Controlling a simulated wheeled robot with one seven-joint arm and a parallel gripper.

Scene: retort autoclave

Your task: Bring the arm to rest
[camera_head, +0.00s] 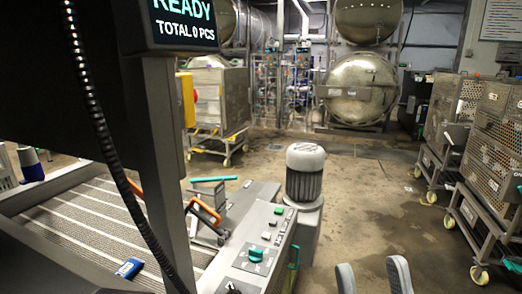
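My gripper (371,264) shows only as two grey fingertips at the bottom edge of the head view, right of centre. The fingers stand apart with bare floor between them, so it is open and empty. The rest of my arm is out of view below the frame. The fingertips appear clear of the control panel (262,240) on their left.
A ribbed conveyor (85,225) with a blue packet (129,268) is at left, under a READY display (183,20). A grey motor (304,172) stands beside the panel. Wheeled perforated carts (490,150) line the right. Open floor (365,190) leads to round retort doors (361,88).

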